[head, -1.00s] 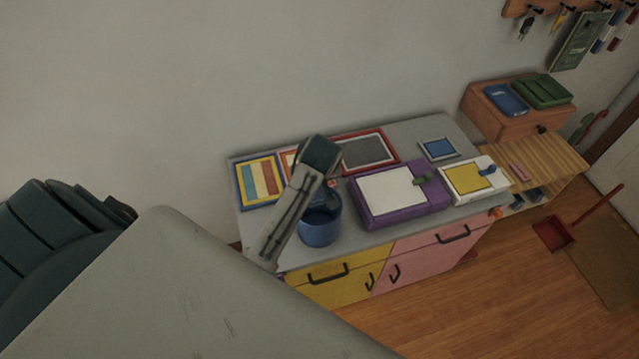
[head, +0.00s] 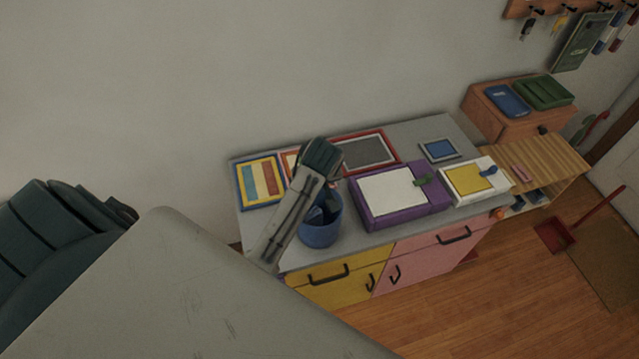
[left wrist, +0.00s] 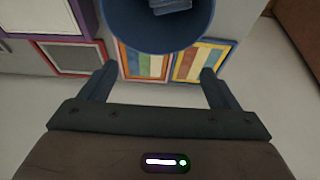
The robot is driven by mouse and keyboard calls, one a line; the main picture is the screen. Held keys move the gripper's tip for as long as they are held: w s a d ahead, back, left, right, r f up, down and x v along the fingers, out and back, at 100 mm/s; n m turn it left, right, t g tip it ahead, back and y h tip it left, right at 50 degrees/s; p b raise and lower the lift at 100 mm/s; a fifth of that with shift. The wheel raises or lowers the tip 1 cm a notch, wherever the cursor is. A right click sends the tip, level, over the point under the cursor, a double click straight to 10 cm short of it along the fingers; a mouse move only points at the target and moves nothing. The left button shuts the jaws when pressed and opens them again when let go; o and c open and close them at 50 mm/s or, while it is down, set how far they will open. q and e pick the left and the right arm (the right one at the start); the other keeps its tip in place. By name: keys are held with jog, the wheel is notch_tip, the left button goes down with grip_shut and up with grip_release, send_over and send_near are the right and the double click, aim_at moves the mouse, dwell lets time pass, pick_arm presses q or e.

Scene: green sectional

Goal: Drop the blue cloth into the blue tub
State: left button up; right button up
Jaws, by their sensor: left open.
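The blue tub (head: 322,234) stands upright on the grey top of the cabinet, near its front left. The blue cloth (head: 315,214) shows as a folded bundle inside the tub. In the left wrist view the cloth (left wrist: 171,6) lies within the tub (left wrist: 150,38), cut off by the top edge. My left gripper (left wrist: 157,76) is open, with nothing between its fingers, and the tub is beyond them. In the head view my left arm partly covers the tub, and the fingertips are hard to make out. My right gripper is in neither view.
The cabinet top (head: 385,256) also bears a purple box (head: 440,199), a white box with a yellow panel (head: 497,187), a striped frame (head: 243,186) and a red-edged frame (head: 392,139). A dark green sofa (head: 40,235) is at left.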

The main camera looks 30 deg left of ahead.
pick_arm(q)
jog(key=v, duration=1)
jog(key=shift+d, duration=0.1)
